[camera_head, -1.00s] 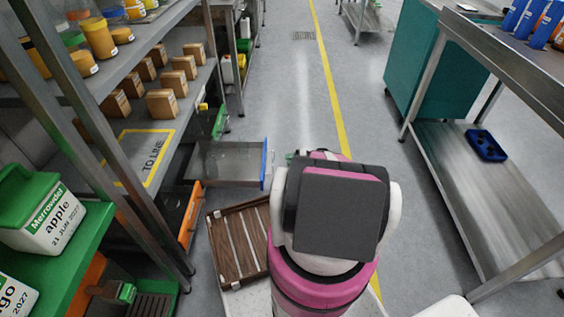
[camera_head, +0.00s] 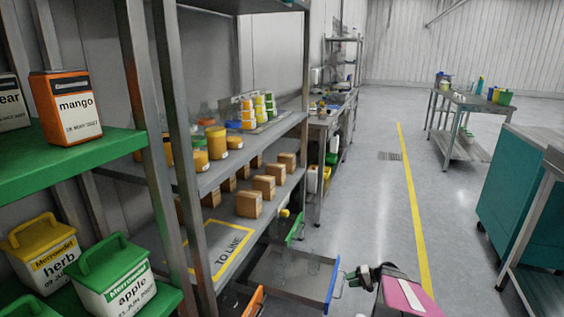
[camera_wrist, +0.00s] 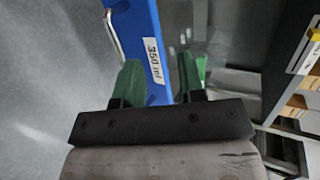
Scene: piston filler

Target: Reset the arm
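My gripper (camera_wrist: 158,82) shows two green fingers spread apart with nothing between them in the wrist view. Beyond the fingertips is the blue drawer front (camera_wrist: 143,40) with a "350 ml" label and a metal handle (camera_wrist: 114,32) on its left. In the head view my arm shows only at the bottom, with the dark gripper end (camera_head: 366,276) just right of the blue drawer front (camera_head: 333,285). The drawer stands pulled out, with clear containers (camera_head: 283,264) in it. A gap between the fingers and the drawer front is hard to judge.
The rack at left holds brown boxes (camera_head: 249,204), yellow jars (camera_head: 216,142) and a "TO LINE" marking (camera_head: 225,248). Labelled tubs, such as apple (camera_head: 116,282) and mango (camera_head: 66,108), stand on green shelves. A teal cabinet (camera_head: 520,200) is at right; the aisle floor (camera_head: 370,210) between is clear.

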